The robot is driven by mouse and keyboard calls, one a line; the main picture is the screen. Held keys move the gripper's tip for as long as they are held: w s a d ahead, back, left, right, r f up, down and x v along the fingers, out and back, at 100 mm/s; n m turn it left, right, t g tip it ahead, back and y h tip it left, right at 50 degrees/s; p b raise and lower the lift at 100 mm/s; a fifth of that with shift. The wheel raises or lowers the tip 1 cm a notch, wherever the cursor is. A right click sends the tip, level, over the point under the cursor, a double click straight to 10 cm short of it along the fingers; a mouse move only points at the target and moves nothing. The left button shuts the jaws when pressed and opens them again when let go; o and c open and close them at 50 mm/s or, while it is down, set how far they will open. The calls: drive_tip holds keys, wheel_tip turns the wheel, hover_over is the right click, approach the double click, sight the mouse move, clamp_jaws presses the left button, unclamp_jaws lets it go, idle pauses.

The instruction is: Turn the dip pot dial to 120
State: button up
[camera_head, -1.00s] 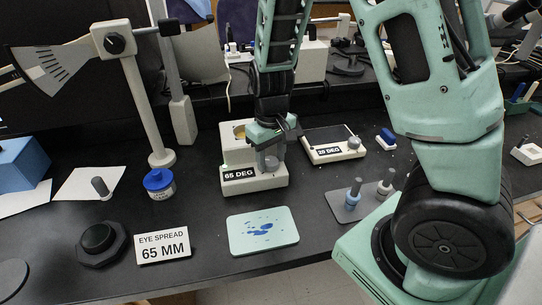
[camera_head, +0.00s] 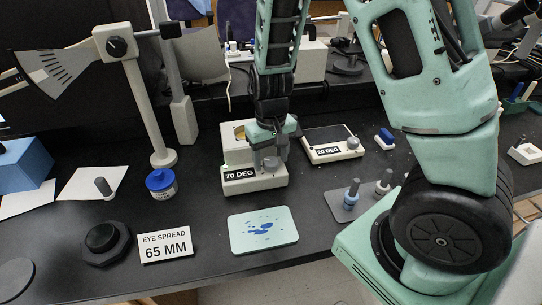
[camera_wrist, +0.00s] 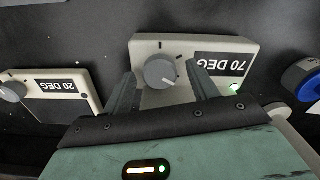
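The dip pot (camera_head: 252,186) is a cream box on the bench; its label (camera_head: 239,175) reads 70 DEG. A round opening shows at its back left in the head view. Its grey dial (camera_wrist: 160,70) sits on the cream face in the wrist view, with a pale pointer mark. My gripper (camera_wrist: 162,82) is open, with one finger on each side of the dial and a visible gap to it on both sides. In the head view my gripper (camera_head: 270,150) is above the pot's right part and partly hides the dial.
A second cream box (camera_head: 333,153) labelled 20 DEG, with its own dial, stands close on the right. A blue-lidded jar (camera_head: 160,183) is on the left. A spotted pale tray (camera_head: 263,232) lies in front, beside an EYE SPREAD 65 MM sign (camera_head: 166,245).

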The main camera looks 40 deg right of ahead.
sight(271, 160)
wheel_tip(271, 160, up, 17)
drive_tip(key=p, duration=0.3)
drive_tip(key=shift+r, duration=0.2)
idle(0.6)
